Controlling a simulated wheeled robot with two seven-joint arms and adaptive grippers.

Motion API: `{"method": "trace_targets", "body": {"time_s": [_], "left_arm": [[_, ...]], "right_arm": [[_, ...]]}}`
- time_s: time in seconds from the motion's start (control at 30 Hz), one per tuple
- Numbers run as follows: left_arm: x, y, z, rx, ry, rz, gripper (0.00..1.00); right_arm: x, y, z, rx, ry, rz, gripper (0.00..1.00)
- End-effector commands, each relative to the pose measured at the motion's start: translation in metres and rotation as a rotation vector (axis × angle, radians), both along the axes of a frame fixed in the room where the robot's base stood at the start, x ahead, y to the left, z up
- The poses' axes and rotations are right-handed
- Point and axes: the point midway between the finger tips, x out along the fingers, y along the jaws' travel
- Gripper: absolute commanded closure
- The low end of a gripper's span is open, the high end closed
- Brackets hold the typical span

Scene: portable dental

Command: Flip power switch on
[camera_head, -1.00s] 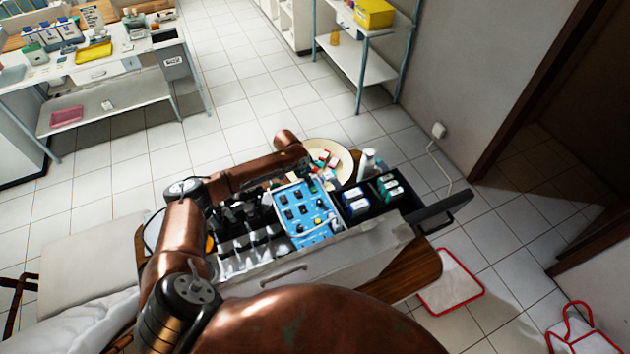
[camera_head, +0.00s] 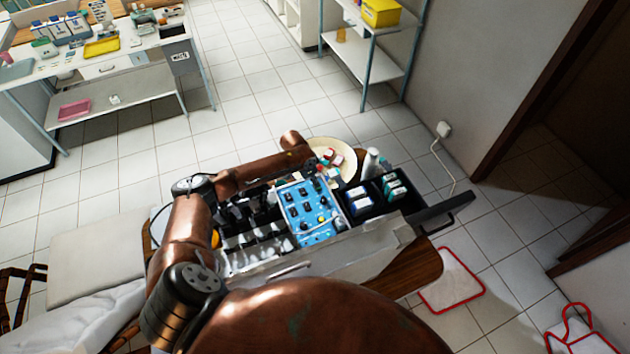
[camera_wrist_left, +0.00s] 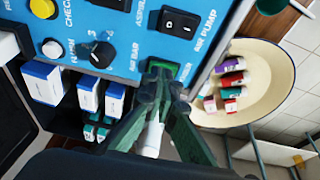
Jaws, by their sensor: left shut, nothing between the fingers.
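The blue control panel (camera_head: 307,227) of the dental unit faces up in the head view, and it fills the top of the left wrist view (camera_wrist_left: 128,50). A green rocker switch (camera_wrist_left: 163,67) sits at the panel's lower edge, its label partly covered by my fingers. My left gripper (camera_wrist_left: 159,88) is shut and empty, its fingertips right at this switch and hiding part of it. I cannot tell whether they touch it or which way the switch is tipped. In the head view the left gripper (camera_head: 312,171) is small at the panel's far right corner. My right gripper is not in view.
A black air pump switch (camera_wrist_left: 178,23) and a dial (camera_wrist_left: 102,54) are close by on the panel. A cream round dish (camera_head: 346,151) with small coloured items stands beyond it. A black compartment (camera_head: 349,212) with small boxes lies right of the panel.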

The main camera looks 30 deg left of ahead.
Motion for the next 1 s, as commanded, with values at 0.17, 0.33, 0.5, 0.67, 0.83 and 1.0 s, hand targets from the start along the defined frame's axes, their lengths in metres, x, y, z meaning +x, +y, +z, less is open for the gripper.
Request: {"method": "trace_targets", "body": {"time_s": [0.17,0.33,0.5,0.67,0.83,1.0], "left_arm": [[0.000,0.000,0.000,0.000,0.001,0.000,1.00],[0.000,0.001,0.009,0.000,0.000,0.000,1.00],[0.001,0.005,0.032,0.000,0.001,0.002,1.00],[0.002,0.015,0.056,0.001,-0.005,0.004,1.00],[-0.003,0.027,0.089,0.003,-0.002,0.003,1.00],[-0.005,0.036,0.116,0.000,-0.001,0.003,1.00]], "right_arm": [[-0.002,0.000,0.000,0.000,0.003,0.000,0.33],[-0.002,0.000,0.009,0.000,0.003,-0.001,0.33],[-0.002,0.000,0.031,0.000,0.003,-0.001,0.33],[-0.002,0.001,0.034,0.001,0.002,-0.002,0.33],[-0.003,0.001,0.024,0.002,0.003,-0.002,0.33],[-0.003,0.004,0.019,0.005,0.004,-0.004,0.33]]}}
